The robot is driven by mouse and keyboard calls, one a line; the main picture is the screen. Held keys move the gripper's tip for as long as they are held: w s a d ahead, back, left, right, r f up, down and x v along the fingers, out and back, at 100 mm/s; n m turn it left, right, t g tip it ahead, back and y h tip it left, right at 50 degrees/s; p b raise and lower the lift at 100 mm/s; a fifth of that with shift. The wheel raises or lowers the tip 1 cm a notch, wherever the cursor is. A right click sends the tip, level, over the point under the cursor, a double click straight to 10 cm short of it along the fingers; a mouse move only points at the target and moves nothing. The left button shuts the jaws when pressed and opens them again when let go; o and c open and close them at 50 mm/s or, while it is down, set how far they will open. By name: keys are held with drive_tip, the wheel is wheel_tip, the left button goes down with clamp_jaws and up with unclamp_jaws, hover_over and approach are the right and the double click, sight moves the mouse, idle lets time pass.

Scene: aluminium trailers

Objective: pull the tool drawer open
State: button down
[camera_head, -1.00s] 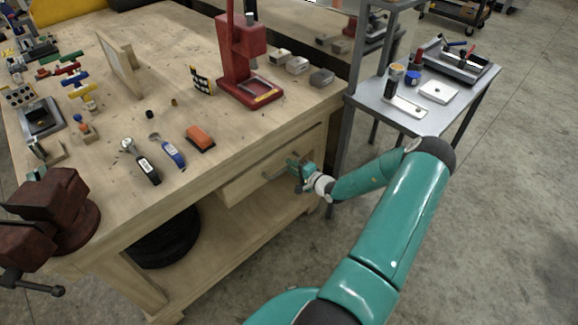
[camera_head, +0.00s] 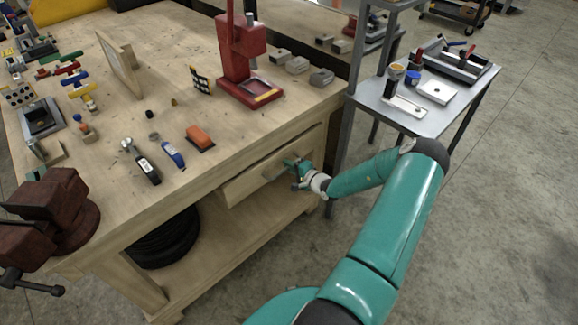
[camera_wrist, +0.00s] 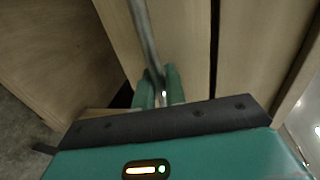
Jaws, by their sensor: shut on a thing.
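The tool drawer (camera_head: 245,187) is a pale wooden drawer under the right part of the workbench top. A thin metal bar handle (camera_head: 272,174) is on its front. My gripper (camera_head: 297,170) is at the right part of this handle. In the wrist view the handle bar (camera_wrist: 145,35) runs down between the two teal fingers of my gripper (camera_wrist: 160,88), which are shut on it. The drawer front (camera_wrist: 180,45) fills the middle of that view, with a dark narrow gap along one edge.
The wooden workbench (camera_head: 110,180) carries a red press (camera_head: 240,65), an orange block (camera_head: 200,137) and hand tools. A grey metal cart (camera_head: 430,122) stands close on the right of the drawer. A black tire (camera_head: 165,240) lies on the lower shelf. Floor at right is clear.

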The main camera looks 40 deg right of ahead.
drive_tip(key=f+v, duration=0.3)
drive_tip(key=v, duration=1.2)
drive_tip(key=s+a+f+v, duration=0.1)
drive_tip(key=f+v, duration=0.2)
drive_tip(key=v, duration=1.3)
drive_tip(key=shift+s+d+f, duration=0.15)
drive_tip(key=shift+s+d, duration=0.15)
drive_tip(key=shift+s, duration=0.2)
drive_tip(key=c, duration=1.5)
unclamp_jaws()
drive_tip(key=shift+c, duration=0.2)
drive_tip(key=shift+s, duration=0.15)
drive_tip(key=v, duration=1.3)
drive_tip(key=shift+s, duration=0.3)
drive_tip(key=shift+w, duration=0.1)
